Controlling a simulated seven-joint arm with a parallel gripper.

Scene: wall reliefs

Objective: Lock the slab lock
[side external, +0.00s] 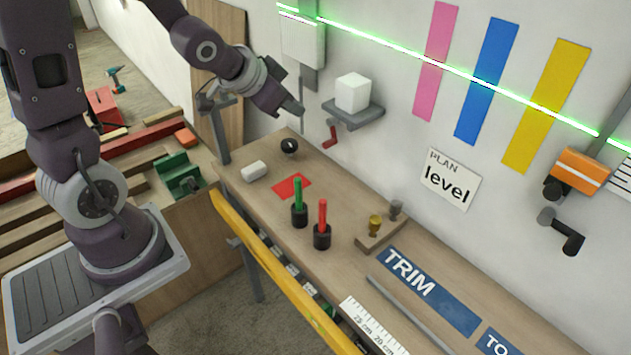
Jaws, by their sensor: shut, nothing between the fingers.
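A grey slab (357,115) sticks out from the wall like a small shelf, with a white cube (353,92) on it. A small red crank-shaped handle (331,137) sits on the wall just below and left of the slab; it looks like the lock, but I cannot tell its state. My gripper (297,108) is shut and empty, in the air left of the slab and above the red handle, apart from both. Its fingertips are small and point down to the right.
The wooden bench (345,190) below holds a white block (254,171), green (299,200) and red (322,225) posts in black holders, and a peg board (383,232). A thin grey rod (301,100) hangs near my gripper. A black crank (563,230) is far right.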

